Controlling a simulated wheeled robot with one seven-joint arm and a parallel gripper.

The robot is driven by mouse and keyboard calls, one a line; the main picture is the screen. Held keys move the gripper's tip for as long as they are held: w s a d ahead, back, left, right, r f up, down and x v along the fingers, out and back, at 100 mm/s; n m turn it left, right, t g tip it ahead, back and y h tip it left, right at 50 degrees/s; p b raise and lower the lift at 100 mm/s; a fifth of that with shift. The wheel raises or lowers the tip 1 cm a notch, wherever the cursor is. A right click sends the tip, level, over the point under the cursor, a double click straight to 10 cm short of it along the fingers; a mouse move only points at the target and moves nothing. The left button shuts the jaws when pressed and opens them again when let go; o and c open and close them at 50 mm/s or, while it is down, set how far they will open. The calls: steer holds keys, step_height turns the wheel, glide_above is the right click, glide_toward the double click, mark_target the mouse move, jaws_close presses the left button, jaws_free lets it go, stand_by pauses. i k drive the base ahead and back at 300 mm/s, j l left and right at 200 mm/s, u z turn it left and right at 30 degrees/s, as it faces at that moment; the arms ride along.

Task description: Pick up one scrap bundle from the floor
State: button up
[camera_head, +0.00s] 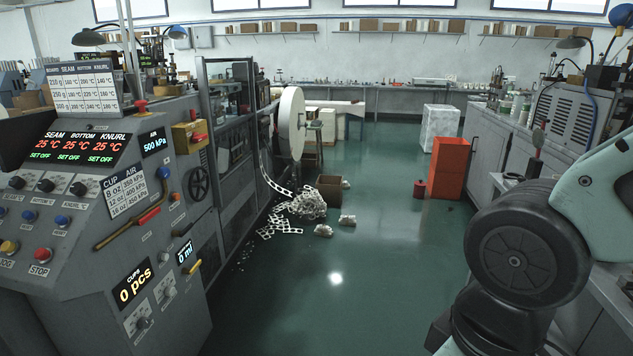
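Two small pale scrap bundles lie apart on the green floor (375,260). One scrap bundle (323,231) is nearer to me and the other scrap bundle (347,220) is a little farther back to the right. A larger heap of loose scrap (306,204) and flat perforated strips (281,226) lie to their left, beside the machine. My arm stands large at the right edge of the view. My gripper is not in the frame.
The cup forming machine (110,180) fills the left side. A brown box (331,188) stands behind the heap. An orange bin (450,167) and a small red can (419,189) stand right of the aisle. Benches line the right and back walls. The middle floor is clear.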

mark_target(322, 231)
steer(key=i, duration=4)
steer(key=i+z, duration=0.15)
steer(key=i, duration=0.35)
steer(key=i+j+z, duration=0.15)
steer(key=i, duration=0.4)
